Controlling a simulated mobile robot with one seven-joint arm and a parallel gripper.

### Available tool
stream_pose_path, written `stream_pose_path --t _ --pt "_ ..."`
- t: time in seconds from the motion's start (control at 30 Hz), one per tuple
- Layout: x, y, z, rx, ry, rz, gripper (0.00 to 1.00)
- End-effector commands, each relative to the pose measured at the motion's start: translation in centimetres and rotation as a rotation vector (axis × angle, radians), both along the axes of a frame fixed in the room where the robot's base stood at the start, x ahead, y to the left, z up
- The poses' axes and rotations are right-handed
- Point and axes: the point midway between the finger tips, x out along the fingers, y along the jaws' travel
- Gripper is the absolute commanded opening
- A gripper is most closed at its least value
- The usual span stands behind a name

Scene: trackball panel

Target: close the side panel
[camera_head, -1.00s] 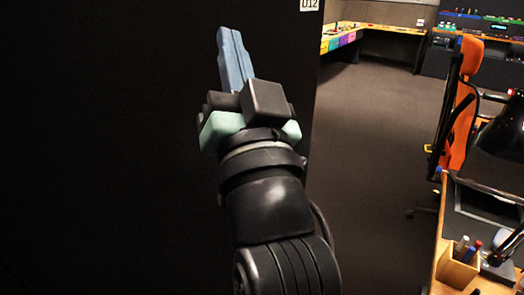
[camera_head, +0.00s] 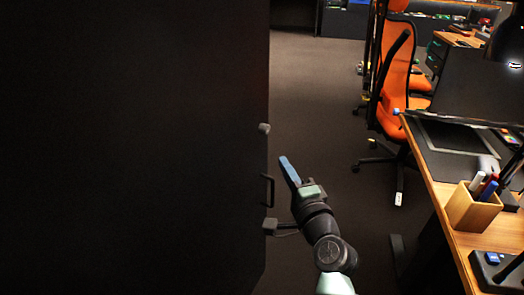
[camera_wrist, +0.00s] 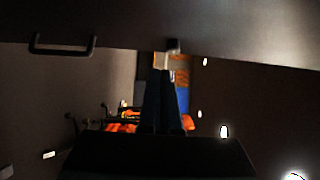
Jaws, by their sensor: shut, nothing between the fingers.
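A large dark panel (camera_head: 140,140), which looks like the side panel, fills the left of the head view. A small black bar handle (camera_head: 268,190) stands out from its right edge, with a pale round knob (camera_head: 264,128) above it. My gripper (camera_head: 285,162) is shut and empty, just right of the edge, with its tips near handle height and apart from the handle in the picture. In the wrist view, the panel (camera_wrist: 230,25) runs across the top, with the handle (camera_wrist: 62,50) at upper left. My shut fingers (camera_wrist: 165,80) point away below it.
A wooden desk (camera_head: 445,215) with a pen holder (camera_head: 475,207) and a tablet (camera_head: 455,140) stands on the right. An orange chair (camera_head: 393,75) is behind it. Dark carpet (camera_head: 320,90) lies open between panel and chair.

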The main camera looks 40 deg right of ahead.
Motion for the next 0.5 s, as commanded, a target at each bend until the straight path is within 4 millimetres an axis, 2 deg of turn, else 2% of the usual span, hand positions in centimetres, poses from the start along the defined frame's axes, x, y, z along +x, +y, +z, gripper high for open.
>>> stream_pose_path --t 0.1,0.3,0.5 --pt "2.4 -0.8 0.0 -0.002 -0.002 0.003 0.00" --pt "5.6 -2.0 0.0 -0.002 0.000 0.003 0.00" --pt "8.1 -0.6 0.1 -0.003 0.001 0.003 0.00"
